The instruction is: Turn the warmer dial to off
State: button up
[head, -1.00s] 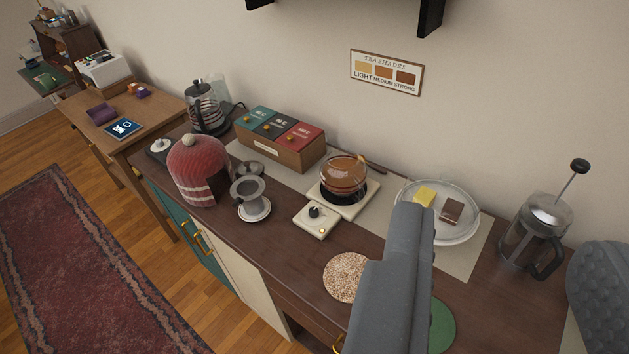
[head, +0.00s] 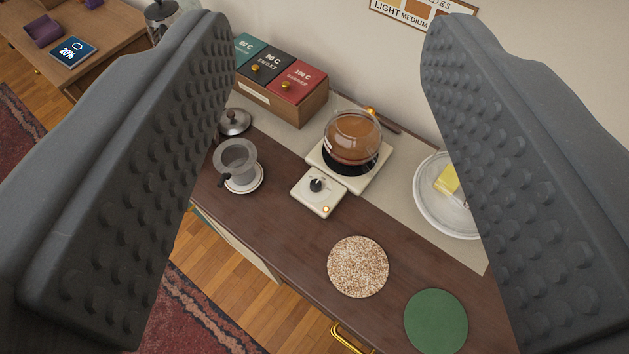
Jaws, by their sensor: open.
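The warmer dial (head: 316,185) is a small black knob on a cream control box (head: 311,199). An orange light (head: 326,209) glows on the box's near corner. The box adjoins the cream warmer plate (head: 373,180), which has a black round hotplate. A glass pot of brown tea (head: 352,137) sits on the hotplate. My gripper (head: 325,35) is open and empty, with its two grey studded fingers wide apart at the left and right of the view. The dial shows between them, with no finger touching it.
A metal strainer cup (head: 237,163) stands left of the dial on a saucer. A cork coaster (head: 358,267) and a green coaster (head: 436,321) lie in front. A plate with yellow butter-like block (head: 447,180) is at right, partly hidden.

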jog(key=w+a+f+m+g+h, duration=0.1)
jog(key=w+a+f, duration=0.1)
jog(key=w+f, duration=0.35)
jog(key=w+a+f+g, duration=0.1)
jog(key=w+a+f, duration=0.15)
jog(key=f, duration=0.55)
jog(key=m+g+h+b, duration=0.2)
jog(key=m+g+b, duration=0.1)
jog(key=g, duration=0.2)
send_near(315, 185)
jog(key=shift+n, duration=0.3)
jog(key=b+x, duration=0.1)
jog(key=x, duration=0.8)
jog(key=shift+r, duration=0.1)
